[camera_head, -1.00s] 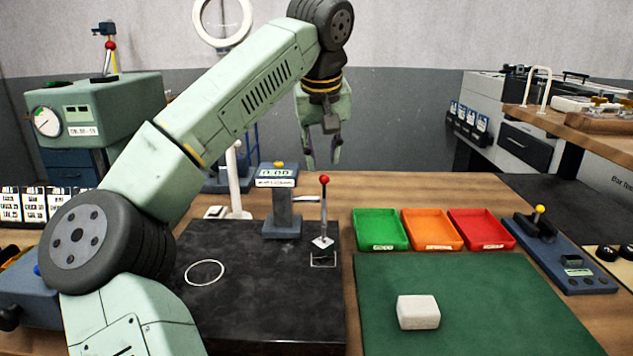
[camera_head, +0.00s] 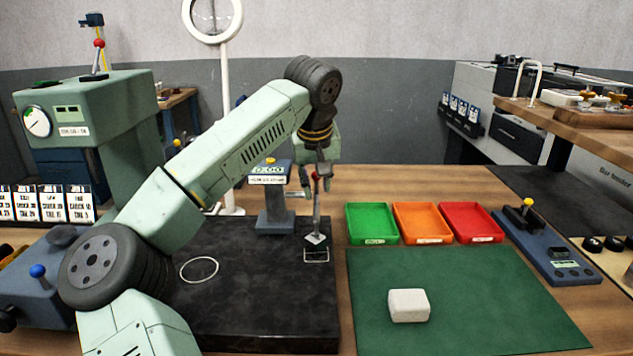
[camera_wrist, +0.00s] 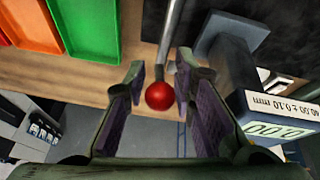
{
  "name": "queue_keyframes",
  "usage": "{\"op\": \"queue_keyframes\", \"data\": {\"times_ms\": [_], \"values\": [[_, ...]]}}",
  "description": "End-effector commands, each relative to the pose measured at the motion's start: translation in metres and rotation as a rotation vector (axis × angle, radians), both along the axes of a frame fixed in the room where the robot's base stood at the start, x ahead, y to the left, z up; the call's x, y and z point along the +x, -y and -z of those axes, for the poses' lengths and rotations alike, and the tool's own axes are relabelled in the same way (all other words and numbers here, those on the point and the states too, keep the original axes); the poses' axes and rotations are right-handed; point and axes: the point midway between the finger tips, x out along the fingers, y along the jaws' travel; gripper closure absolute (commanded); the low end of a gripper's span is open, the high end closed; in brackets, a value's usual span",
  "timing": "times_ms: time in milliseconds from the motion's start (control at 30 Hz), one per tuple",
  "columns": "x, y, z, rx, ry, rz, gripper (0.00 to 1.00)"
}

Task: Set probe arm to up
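The probe arm is a thin metal lever with a red ball knob (camera_wrist: 160,96). In the head view its rod (camera_head: 317,215) stands upright from a small bracket on the black slab (camera_head: 250,305). My gripper (camera_head: 319,181) is lowered over the lever's top. A gap shows on the right side; contact on the left cannot be told. The gauge with a digital display (camera_head: 270,173) stands just left of the lever.
Green (camera_head: 371,224), orange (camera_head: 422,223) and red (camera_head: 471,222) trays sit right of the lever. A white block (camera_head: 409,305) lies on the green mat (camera_head: 480,325). A joystick box (camera_head: 550,245) stands at right. A white ring stand (camera_head: 226,120) rises behind my arm.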

Motion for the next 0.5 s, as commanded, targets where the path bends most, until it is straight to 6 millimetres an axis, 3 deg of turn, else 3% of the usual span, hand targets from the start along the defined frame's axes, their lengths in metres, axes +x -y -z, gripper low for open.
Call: {"op": "queue_keyframes", "data": {"times_ms": [300,500], "values": [[-0.0001,-0.0001,-0.0004,0.000,0.000,0.000,0.99],[-0.0002,-0.0001,-0.0007,0.000,0.000,0.000,1.00]]}}
